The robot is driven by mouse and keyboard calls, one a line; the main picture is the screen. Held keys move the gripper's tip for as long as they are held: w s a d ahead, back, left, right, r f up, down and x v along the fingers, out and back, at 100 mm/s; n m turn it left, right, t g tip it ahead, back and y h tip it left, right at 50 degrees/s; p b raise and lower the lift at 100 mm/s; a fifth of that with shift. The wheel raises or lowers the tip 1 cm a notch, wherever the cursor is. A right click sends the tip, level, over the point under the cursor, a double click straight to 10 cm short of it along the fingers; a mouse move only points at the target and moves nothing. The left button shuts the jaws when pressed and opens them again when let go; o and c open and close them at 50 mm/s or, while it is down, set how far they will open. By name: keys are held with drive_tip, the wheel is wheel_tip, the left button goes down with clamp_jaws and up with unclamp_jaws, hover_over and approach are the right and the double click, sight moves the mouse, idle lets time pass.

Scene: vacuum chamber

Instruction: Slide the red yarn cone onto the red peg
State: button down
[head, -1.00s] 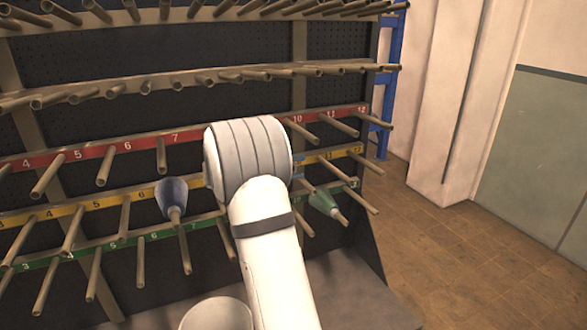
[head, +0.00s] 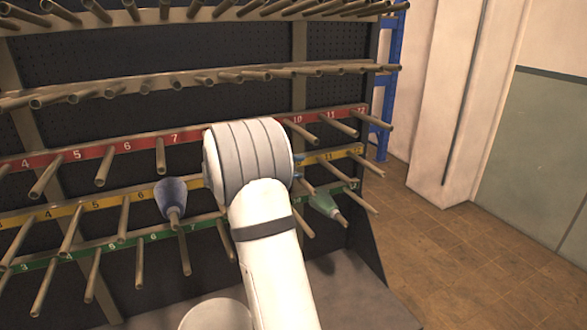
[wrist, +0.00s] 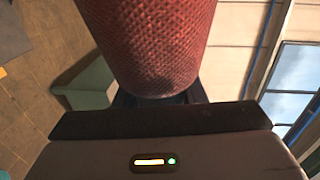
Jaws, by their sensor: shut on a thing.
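The red yarn cone (wrist: 150,40) fills the upper middle of the wrist view, with a woven red surface. My gripper (wrist: 158,100) is shut on it at its lower end in that view; the fingers are mostly hidden behind the cone. In the head view my arm hides the gripper and the cone. A red strip (head: 88,154) with numbers runs along the rack, and bare brownish pegs (head: 160,155) stick out along it. No peg is itself coloured red. The pegs around 8 and 9 on this strip are hidden by my arm.
A blue cone (head: 172,196) sits on a peg by the yellow strip (head: 70,209). A green cone (head: 323,203) sits on a peg by the green strip (head: 205,224), right of my arm. Several bare pegs project close together. Open floor (head: 480,260) lies to the right.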

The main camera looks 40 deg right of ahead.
drive_tip(key=shift+w, duration=0.2)
drive_tip(key=shift+w+d+p, duration=0.15)
drive_tip(key=shift+w+d, duration=0.05)
drive_tip(key=shift+w, duration=0.55)
drive_tip(key=shift+w+d+p, duration=0.2)
drive_tip(key=shift+w, duration=0.55)
drive_tip(key=shift+w+d+p, duration=0.15)
drive_tip(key=shift+w+d, duration=0.05)
drive_tip(key=shift+w, duration=0.55)
drive_tip(key=shift+f+b, duration=0.1)
drive_tip(key=shift+b, duration=0.55)
idle(0.6)
drive_tip(key=shift+w, duration=0.1)
drive_tip(key=shift+w+d+p, duration=0.2)
drive_tip(key=shift+w+p, duration=0.15)
drive_tip(key=shift+w, duration=0.4)
drive_tip(key=shift+w+d+p, duration=0.15)
drive_tip(key=shift+w+p, duration=0.25)
drive_tip(key=shift+w, duration=0.4)
drive_tip(key=shift+w+d+p, duration=0.2)
drive_tip(key=shift+w+p, duration=0.15)
drive_tip(key=shift+w, duration=0.4)
drive_tip(key=c, duration=0.8)
unclamp_jaws()
drive_tip(key=shift+c, duration=0.2)
drive_tip(key=shift+f, duration=0.15)
drive_tip(key=shift+a, duration=0.35)
drive_tip(key=b+v, duration=0.2)
drive_tip(key=v, duration=0.5)
